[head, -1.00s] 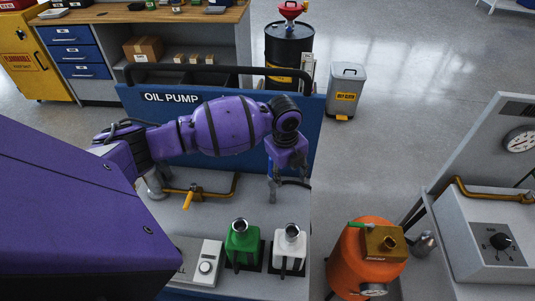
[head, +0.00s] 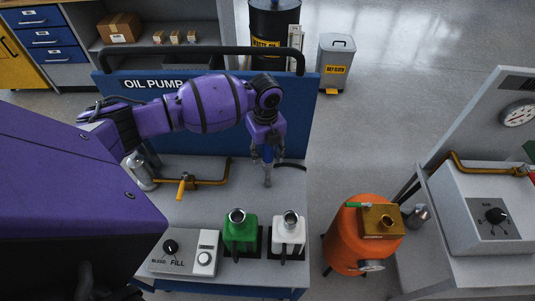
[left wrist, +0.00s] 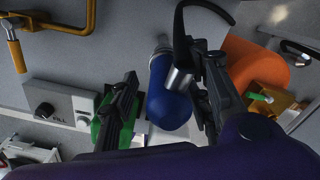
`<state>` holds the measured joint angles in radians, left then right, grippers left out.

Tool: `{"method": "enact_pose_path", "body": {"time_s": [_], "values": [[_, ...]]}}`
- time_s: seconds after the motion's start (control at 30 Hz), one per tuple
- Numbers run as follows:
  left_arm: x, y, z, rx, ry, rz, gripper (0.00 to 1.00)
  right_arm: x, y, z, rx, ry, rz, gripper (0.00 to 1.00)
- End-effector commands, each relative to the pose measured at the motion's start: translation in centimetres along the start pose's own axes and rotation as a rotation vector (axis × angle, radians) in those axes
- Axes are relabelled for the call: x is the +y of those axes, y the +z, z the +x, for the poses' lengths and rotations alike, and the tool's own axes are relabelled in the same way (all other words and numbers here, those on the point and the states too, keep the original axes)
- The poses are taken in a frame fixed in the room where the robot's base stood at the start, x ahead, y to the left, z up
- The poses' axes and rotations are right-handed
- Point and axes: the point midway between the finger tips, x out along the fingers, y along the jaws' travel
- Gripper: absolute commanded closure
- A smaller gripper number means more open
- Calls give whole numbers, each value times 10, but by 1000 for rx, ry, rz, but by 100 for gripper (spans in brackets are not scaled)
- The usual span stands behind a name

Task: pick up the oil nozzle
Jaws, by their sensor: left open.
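The oil nozzle (left wrist: 170,98) shows in the left wrist view as a rounded blue body with a grey metal part and a black curved hose at its upper end. My left gripper (left wrist: 172,72) is open, with one dark finger on each side of the nozzle. I cannot tell whether either finger touches it. In the head view my left gripper (head: 265,155) points down over the grey top of the oil pump bench (head: 200,208), and its fingers hide most of the nozzle. My right gripper is not in view.
A blue OIL PUMP panel (head: 220,84) with a black rail stands behind the arm. A green jug (head: 241,234) and a white jug (head: 288,236) stand in front. A yellow-handled valve pipe (head: 205,182) lies left. An orange tank (head: 350,240) stands right of the bench.

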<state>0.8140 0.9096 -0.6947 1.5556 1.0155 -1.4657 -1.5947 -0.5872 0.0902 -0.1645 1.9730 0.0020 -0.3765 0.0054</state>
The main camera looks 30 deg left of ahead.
Motion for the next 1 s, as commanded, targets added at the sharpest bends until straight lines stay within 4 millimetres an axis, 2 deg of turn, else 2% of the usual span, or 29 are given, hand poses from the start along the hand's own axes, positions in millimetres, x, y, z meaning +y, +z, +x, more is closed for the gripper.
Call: {"method": "enact_pose_path", "body": {"time_s": [0.13, 0.37, 0.7, 1.0], "values": [[0, 0, 21, 1, 0, 0, 56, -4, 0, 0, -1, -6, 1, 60], [0, 0, 23, -1, -1, 1, 56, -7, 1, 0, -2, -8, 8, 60], [0, 0, 23, -1, -1, 1, 99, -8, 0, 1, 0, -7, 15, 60], [0, 0, 22, -2, -2, 0, 100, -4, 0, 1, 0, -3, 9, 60]]}}
